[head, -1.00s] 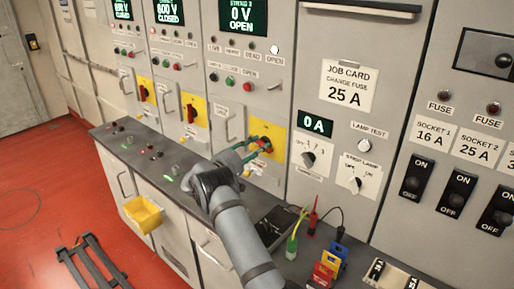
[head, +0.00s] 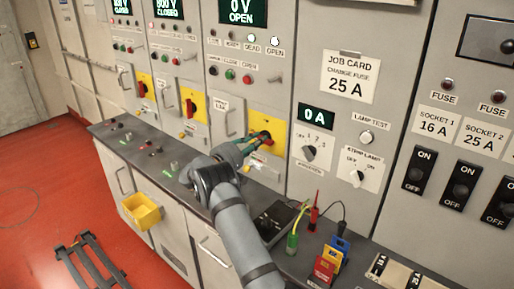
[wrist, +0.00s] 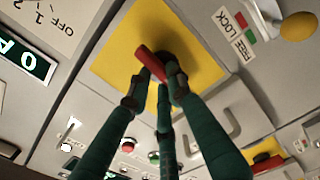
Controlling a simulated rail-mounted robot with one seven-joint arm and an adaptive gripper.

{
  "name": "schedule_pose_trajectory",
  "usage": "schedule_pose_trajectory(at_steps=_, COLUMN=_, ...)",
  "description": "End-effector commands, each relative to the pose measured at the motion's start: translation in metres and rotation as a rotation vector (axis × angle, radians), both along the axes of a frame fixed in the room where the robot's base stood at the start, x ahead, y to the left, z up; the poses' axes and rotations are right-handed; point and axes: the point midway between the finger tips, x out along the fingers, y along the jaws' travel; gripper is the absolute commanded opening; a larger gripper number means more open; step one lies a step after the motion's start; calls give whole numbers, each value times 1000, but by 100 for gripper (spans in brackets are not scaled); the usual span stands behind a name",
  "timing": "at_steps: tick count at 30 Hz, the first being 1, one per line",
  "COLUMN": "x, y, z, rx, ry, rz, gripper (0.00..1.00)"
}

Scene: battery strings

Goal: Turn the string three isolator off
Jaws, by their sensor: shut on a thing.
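The string three isolator is a red rotary handle (wrist: 152,63) on a yellow plate (head: 279,127), below the string 3 panel in the head view. In the wrist view the handle lies slantwise across the yellow plate (wrist: 118,38). My gripper (head: 262,139) has its green fingers at the handle. In the wrist view my gripper (wrist: 160,80) is shut on the handle, with fingers on both sides of it. The fingers hide part of the handle and its hub. The display (head: 242,11) above reads 0 V OPEN.
Two more yellow plates with red handles (head: 190,107) stand to the left. A LOCK/FREE label (wrist: 235,35) and a yellow knob (wrist: 298,26) are near the isolator in the wrist view. The bench below holds a dark tray (head: 275,222), cables and coloured blocks (head: 325,268).

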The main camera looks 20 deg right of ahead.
Motion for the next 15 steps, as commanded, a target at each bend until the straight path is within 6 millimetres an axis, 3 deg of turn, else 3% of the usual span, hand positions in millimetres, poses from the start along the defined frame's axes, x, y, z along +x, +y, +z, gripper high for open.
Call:
schedule_pose_trajectory(at_steps=12, x=0, y=1, z=0, rx=-35, ry=77, rz=1, gripper=0)
schedule_pose_trajectory(at_steps=13, x=0, y=1, z=0, rx=-35, ry=77, rz=1, gripper=20)
schedule_pose_trajectory(at_steps=15, x=0, y=1, z=0, rx=-35, ry=77, rz=1, gripper=24)
